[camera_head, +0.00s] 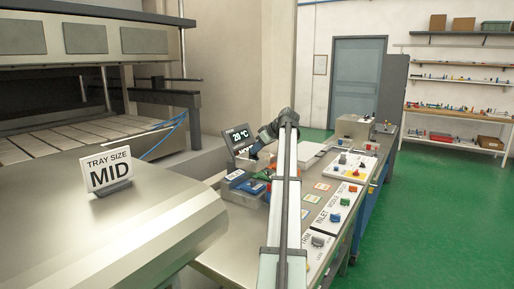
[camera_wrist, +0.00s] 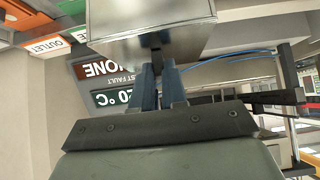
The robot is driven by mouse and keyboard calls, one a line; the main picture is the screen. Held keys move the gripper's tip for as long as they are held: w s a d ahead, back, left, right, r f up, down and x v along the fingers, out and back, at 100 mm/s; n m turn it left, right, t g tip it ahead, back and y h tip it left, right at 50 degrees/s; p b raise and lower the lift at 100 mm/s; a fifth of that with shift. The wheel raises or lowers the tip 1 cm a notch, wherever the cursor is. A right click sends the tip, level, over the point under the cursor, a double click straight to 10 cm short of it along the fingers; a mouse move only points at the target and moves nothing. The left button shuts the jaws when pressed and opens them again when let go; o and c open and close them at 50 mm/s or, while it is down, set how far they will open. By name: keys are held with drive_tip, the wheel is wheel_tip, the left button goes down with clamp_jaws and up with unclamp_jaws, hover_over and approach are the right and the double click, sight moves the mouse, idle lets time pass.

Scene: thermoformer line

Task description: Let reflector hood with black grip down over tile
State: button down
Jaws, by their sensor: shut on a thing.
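In the wrist view my gripper (camera_wrist: 158,92) has two blue fingers shut on the black grip (camera_wrist: 156,42) of the reflector hood. The hood (camera_wrist: 150,22) is a pale metal box with flat sides at the top of that view. In the head view my gripper (camera_head: 256,148) is small and partly hidden by my arm, over the bench beside the display. I cannot tell the hood's height above the surface or whether it touches anything. No tile under the hood can be made out; the hood and my arm may hide it.
A dark display (camera_head: 239,137) reading 20 °C stands close to my gripper; it also shows inverted in the wrist view (camera_wrist: 112,82). A blue-topped box (camera_head: 246,186), coloured cards (camera_head: 321,186) and labelled control panels (camera_head: 330,211) occupy the bench. A tray-size sign (camera_head: 109,168) stands at left.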

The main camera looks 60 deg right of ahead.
sight(260, 156)
drive_tip(key=shift+f, duration=2.5)
drive_tip(key=shift+f, duration=2.8)
drive_tip(key=c, duration=1.1)
unclamp_jaws()
drive_tip(key=v, duration=1.4)
